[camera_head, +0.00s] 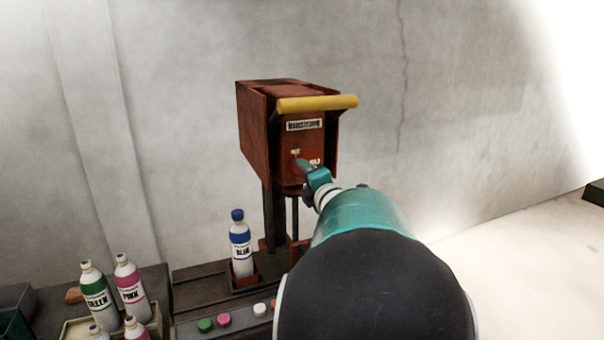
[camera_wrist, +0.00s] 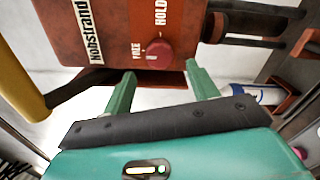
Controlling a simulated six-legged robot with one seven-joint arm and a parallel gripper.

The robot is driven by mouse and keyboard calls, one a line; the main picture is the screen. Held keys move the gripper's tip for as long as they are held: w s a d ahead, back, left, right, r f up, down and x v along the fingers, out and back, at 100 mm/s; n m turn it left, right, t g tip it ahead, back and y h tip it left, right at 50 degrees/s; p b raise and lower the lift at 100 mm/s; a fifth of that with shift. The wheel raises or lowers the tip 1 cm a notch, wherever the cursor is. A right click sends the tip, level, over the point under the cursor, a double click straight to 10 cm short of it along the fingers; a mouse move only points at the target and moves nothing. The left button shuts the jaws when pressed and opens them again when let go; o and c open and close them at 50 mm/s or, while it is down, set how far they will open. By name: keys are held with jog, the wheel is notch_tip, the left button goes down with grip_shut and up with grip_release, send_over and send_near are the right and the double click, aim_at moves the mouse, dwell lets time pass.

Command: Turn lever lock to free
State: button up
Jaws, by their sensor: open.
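The lever lock is a small round red knob (camera_wrist: 159,54) on the front of a rust-red box (camera_wrist: 105,30), beside the printed words FREE and HOLD. A small pale mark shows on the knob's side near FREE; I cannot tell its exact setting. My gripper (camera_wrist: 160,70) is open, its two green fingers pointing at the knob, one on either side and seemingly short of it. In the head view my gripper (camera_head: 307,168) is at the lower front of the box (camera_head: 258,130) and partly covers the knob.
A yellow lever bar (camera_head: 316,103) crosses the box's upper front. A blue-labelled bottle (camera_head: 240,245) stands in a holder below left. Green (camera_head: 97,294) and pink (camera_head: 131,288) bottles stand further left. Coloured buttons (camera_head: 224,320) line the bench front. A wall is behind.

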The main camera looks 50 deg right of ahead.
jog(key=v, duration=0.9)
jog(key=shift+a, duration=0.1)
jog(key=w+a+f+m+g+y, duration=0.2)
jog(key=w+a+f+m, duration=0.15)
jog(key=a+m, duration=0.45)
jog(key=w+a+f+m+g+y, duration=0.1)
jog(key=w+a+f+m+g, duration=0.2)
jog(key=a, duration=0.9)
jog(key=s+a+f+m+g+y, duration=0.2)
jog(key=s+a+f+y, duration=0.1)
jog(key=a, duration=0.7)
jog(key=s+a+f+m+g+y, duration=0.2)
jog(key=s+a, duration=0.3)
jog(key=a, duration=0.6)
jog(key=shift+s+f+g+y, duration=0.25)
jog(key=shift+f+g+y, duration=0.15)
jog(key=shift+f+y, duration=0.15)
jog(key=shift+a, duration=0.1)
jog(key=c, duration=0.5)
